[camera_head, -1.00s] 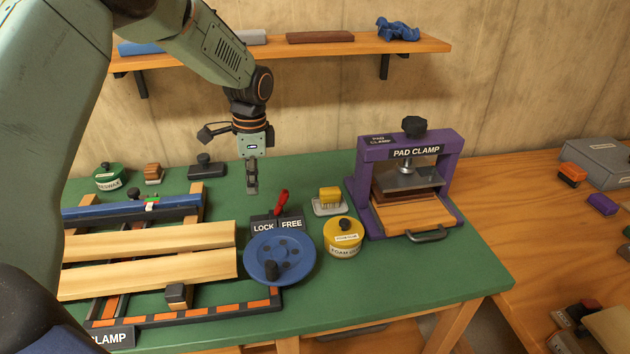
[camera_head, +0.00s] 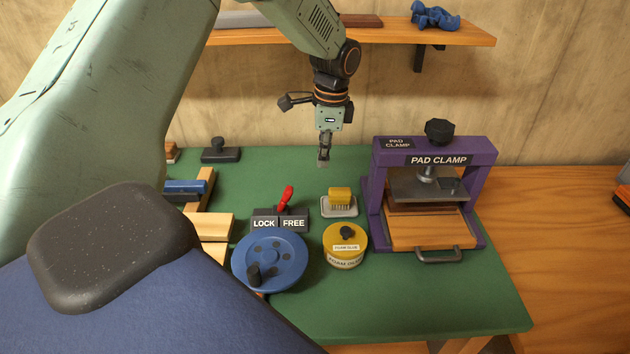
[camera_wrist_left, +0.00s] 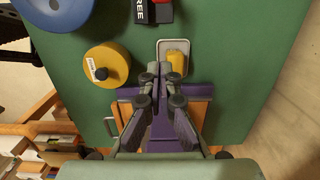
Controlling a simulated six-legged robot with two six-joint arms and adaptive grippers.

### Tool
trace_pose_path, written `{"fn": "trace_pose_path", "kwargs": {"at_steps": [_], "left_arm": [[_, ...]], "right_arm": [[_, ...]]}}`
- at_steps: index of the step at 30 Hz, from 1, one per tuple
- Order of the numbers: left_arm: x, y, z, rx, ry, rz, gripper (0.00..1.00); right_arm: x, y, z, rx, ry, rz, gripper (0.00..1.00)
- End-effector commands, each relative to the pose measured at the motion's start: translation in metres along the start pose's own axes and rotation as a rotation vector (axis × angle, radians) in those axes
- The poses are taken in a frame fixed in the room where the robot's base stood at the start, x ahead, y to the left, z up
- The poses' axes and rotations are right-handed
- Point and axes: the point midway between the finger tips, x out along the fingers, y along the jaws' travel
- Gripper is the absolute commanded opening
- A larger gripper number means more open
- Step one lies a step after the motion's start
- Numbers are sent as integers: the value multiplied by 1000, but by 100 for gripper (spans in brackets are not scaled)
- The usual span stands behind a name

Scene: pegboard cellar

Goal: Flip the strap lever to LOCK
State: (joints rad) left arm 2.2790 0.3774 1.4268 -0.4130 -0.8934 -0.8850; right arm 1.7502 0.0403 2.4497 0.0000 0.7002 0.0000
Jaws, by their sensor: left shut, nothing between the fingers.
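The red strap lever (camera_head: 286,196) stands on its black base, between a LOCK label (camera_head: 264,223) at left and a FREE label (camera_head: 293,223) at right. It leans right, toward FREE. My left gripper (camera_head: 323,162) is shut and empty. It is above the bench, to the right of the lever and apart from it. In the left wrist view the fingertips (camera_wrist_left: 160,69) point toward the yellow brush; the FREE label (camera_wrist_left: 141,10) and a red piece, likely the lever, are cut off at the top edge. My right gripper is not in view.
A blue handwheel (camera_head: 280,252) is in front of the labels. A yellow glue tin (camera_head: 345,257) and a yellow brush (camera_head: 340,196) on a tray are to the right. The purple pad clamp (camera_head: 478,150) stands farther right. Green bench is clear behind the lever.

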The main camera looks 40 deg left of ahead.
Motion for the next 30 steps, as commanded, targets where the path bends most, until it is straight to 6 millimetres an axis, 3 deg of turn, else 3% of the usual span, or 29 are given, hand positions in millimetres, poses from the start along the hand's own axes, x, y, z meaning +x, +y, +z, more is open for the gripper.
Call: {"fn": "trace_pose_path", "kwargs": {"at_steps": [16, 30], "left_arm": [[7, 3, 5, -1, -1, 3, 0], [89, 1, 1, 1, -3, 3, 0]], "right_arm": [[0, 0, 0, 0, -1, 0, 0], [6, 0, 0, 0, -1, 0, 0]]}}
